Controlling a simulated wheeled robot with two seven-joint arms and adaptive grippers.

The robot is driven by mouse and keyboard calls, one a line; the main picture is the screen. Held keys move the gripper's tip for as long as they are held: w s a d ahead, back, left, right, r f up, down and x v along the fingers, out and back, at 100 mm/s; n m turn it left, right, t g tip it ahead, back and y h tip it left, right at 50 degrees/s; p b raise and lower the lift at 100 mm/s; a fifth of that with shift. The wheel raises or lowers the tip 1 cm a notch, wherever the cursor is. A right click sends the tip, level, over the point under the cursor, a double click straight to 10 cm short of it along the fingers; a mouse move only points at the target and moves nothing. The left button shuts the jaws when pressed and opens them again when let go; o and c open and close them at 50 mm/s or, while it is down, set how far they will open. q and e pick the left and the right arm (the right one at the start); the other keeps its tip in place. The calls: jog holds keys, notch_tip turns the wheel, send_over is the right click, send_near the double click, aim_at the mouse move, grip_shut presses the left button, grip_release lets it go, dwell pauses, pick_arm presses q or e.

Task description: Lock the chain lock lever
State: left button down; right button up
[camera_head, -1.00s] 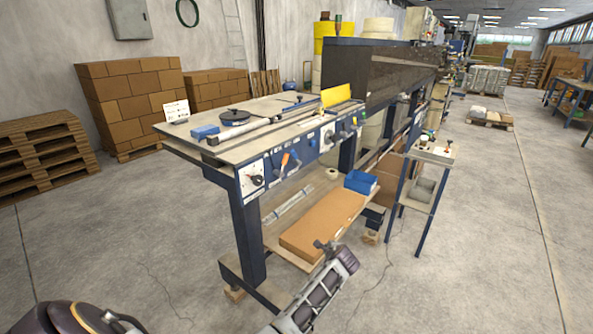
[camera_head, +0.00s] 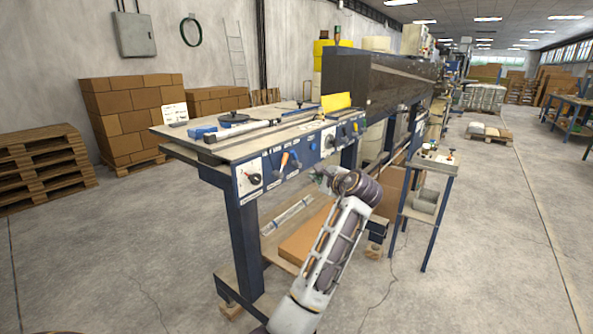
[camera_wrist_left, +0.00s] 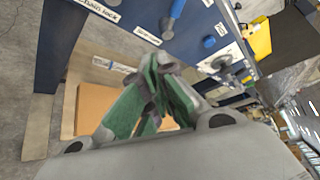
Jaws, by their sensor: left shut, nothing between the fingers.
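The black chain lock lever (camera_head: 250,178) sits on a white plate at the left end of the machine's blue front panel. In the left wrist view, a label (camera_wrist_left: 95,10) reading "chain lock" shows at the top left, but the lever itself is out of that frame. My left gripper (camera_head: 320,176) is in front of and below the panel, to the right of the lever and apart from it. Its green fingers (camera_wrist_left: 155,62) are closed together with nothing between them. My right gripper is out of view.
The machine's tabletop (camera_head: 190,143) lies above. A cardboard sheet (camera_head: 300,246) lies on the lower shelf. A small stand (camera_head: 430,168) is to the right. Floor in front is open.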

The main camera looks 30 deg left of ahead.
pick_arm(q)
jog(key=shift+n+g+y, duration=0.4)
jog(key=shift+y, duration=0.2)
jog(key=s+r, duration=0.1)
jog(key=r, duration=0.1)
jog(key=s+a+r+b, duration=0.1)
jog(key=s+r, duration=0.1)
jog(key=shift+s+a+r, duration=0.1)
jog(key=shift+s+r, duration=0.1)
jog(key=shift+r, duration=0.15)
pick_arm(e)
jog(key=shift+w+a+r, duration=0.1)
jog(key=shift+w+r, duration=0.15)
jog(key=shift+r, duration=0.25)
pick_arm(q)
jog(key=b+x, duration=0.1)
jog(key=x, duration=0.9)
jog(key=shift+b, duration=0.4)
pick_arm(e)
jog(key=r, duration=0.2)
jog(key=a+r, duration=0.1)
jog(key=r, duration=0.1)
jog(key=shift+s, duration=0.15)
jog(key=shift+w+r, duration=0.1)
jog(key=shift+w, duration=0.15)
pick_arm(q)
jog(key=shift+r, duration=0.1)
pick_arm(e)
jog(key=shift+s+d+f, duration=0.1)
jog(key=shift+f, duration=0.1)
